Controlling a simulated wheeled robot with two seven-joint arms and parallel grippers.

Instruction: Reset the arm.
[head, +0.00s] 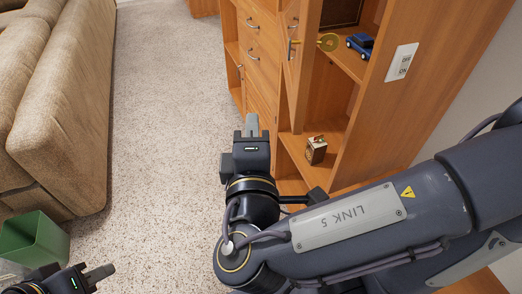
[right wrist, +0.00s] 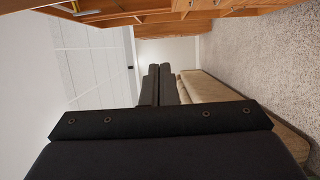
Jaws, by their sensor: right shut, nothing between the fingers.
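My right arm (head: 345,215) reaches in from the right, bent at the wrist, in front of the wooden cabinet. My right gripper (head: 251,122) points away from me over the carpet, beside the cabinet's drawers. Its fingers are together and empty; they also show in the right wrist view (right wrist: 158,84). My left gripper (head: 104,272) shows at the bottom left corner, low over the carpet. Its fingers point right, and I cannot tell whether they are apart. Most of the left arm is out of view.
The wooden cabinet (head: 430,95) stands close to my right arm. Its shelves hold a blue toy car (head: 361,45) and a small box (head: 316,150). A beige sofa (head: 70,100) and a green bin (head: 35,241) stand left. Carpet (head: 165,100) lies clear between.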

